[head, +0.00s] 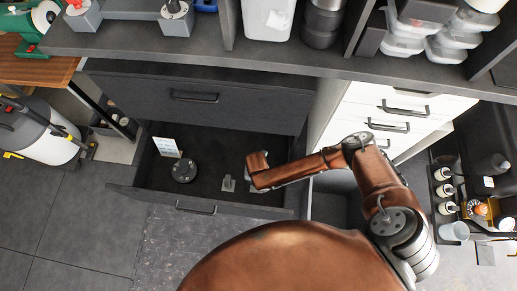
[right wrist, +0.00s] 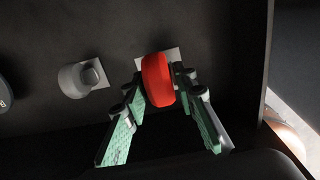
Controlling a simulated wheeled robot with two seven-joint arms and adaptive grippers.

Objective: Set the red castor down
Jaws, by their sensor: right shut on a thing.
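The red castor (right wrist: 157,80) shows in the right wrist view between the green-padded fingers of my right gripper (right wrist: 160,92), which is shut on it. A light grey plate (right wrist: 146,62) shows at the castor's far side. I cannot tell whether the castor touches the drawer floor. In the head view my right arm reaches into the open dark drawer (head: 130,191), and its wrist hides the red castor. A grey castor (right wrist: 73,81) with a square plate stands to the left of the red one; it also shows in the head view (head: 228,184). My left gripper is not in view.
A dark round disc (head: 184,171) and a white card (head: 166,147) are in the drawer's left part. The drawer's side wall (right wrist: 253,60) is close on the right. Drawer floor between disc and grey castor is bare. A shelf (head: 240,55) runs above.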

